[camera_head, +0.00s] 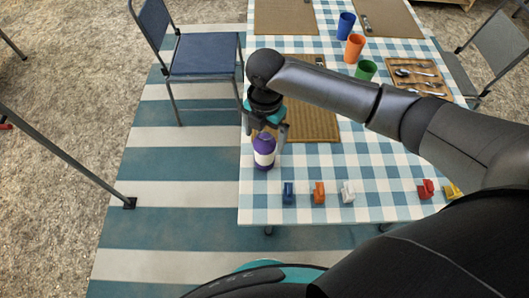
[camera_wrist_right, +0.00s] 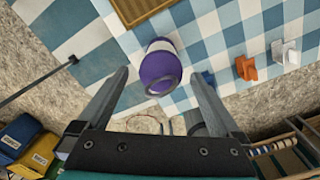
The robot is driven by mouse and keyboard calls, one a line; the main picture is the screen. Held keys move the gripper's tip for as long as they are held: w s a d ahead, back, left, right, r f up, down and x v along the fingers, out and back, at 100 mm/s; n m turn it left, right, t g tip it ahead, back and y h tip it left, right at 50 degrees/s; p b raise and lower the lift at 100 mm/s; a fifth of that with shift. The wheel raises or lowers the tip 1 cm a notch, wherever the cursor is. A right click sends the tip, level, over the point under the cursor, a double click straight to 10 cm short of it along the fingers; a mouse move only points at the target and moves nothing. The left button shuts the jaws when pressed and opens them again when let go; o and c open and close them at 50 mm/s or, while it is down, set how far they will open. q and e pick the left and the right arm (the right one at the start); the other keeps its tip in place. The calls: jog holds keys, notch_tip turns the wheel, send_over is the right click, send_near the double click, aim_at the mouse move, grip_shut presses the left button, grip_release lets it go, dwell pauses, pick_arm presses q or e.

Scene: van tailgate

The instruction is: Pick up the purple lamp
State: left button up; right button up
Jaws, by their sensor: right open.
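The purple lamp (camera_head: 264,151) stands near the left front corner of the checked table (camera_head: 330,211). It is purple with a pale band. My right gripper (camera_head: 265,133) is above and just behind the lamp in the head view, its fingers pointing down. In the right wrist view the lamp (camera_wrist_right: 160,70) lies ahead, between the lines of the two open fingers (camera_wrist_right: 160,85). I cannot tell whether a finger touches it. My left gripper does not show.
Blue (camera_head: 289,193), orange (camera_head: 319,192) and white (camera_head: 348,191) clips line the front edge, with red (camera_head: 426,189) and yellow (camera_head: 453,190) ones farther right. A woven placemat (camera_head: 312,120) lies behind the lamp. Blue (camera_head: 346,25), orange (camera_head: 354,48) and green (camera_head: 366,69) cups stand farther back. A blue chair (camera_head: 205,54) is at left.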

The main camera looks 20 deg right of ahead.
aim_at(264, 148)
notch_tip(264, 148, down, 6)
jog(key=shift+s+r+b, duration=0.1)
jog(key=shift+r+b, duration=0.05)
jog(key=shift+b, duration=0.7)
jog(key=shift+c, duration=0.2)
jog(key=shift+r, duration=0.1)
grip_shut()
jog(key=shift+r, duration=0.1)
notch_tip(264, 148, up, 20)
jog(key=p, duration=0.5)
